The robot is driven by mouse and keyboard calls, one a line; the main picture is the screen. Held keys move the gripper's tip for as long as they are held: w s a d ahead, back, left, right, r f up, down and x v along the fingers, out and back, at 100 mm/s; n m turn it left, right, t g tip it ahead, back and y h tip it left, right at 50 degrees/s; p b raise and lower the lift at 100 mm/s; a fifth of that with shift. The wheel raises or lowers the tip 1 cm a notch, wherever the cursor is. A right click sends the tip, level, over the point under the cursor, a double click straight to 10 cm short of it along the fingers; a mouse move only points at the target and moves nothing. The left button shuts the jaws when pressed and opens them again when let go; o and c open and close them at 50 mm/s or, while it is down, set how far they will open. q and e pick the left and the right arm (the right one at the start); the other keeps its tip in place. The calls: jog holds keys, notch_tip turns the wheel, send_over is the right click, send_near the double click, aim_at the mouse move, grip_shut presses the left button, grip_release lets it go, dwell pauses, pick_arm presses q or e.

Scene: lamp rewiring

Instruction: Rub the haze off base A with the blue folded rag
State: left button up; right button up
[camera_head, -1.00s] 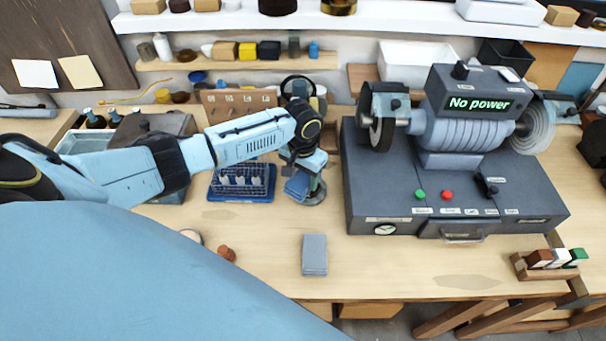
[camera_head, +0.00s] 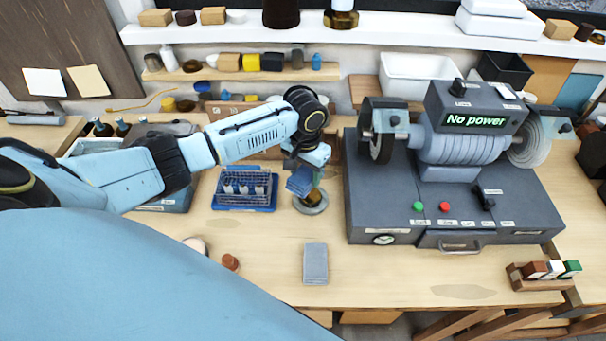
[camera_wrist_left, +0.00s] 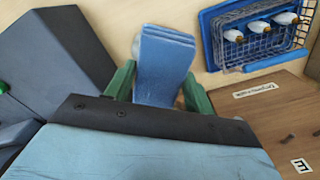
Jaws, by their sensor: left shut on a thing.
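The blue folded rag (camera_head: 299,182) is gripped in my left gripper (camera_head: 308,178). In the wrist view the rag (camera_wrist_left: 162,65) stands out between the two green fingers (camera_wrist_left: 155,88), which are shut on it. A round grey metal base (camera_head: 311,205) lies on the bench just below the rag, partly covered by rag and gripper in the head view. I cannot read a letter on it, and any haze is too small to tell. Whether the rag touches it I cannot tell. My right gripper is not in view.
A blue tray with a wire basket (camera_head: 243,203) of bulbs stands left of the base. The grey polishing machine (camera_head: 452,200), reading "No power", stands to the right. A grey folded cloth (camera_head: 316,270) lies in front. The bench front (camera_head: 400,275) is mostly clear.

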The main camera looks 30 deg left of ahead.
pick_arm(q)
jog(key=shift+r, duration=0.1)
jog(key=s+d+r, duration=0.3)
jog(key=s+r, duration=0.2)
dwell(0.7)
jog(key=shift+f, duration=0.1)
dwell(0.3)
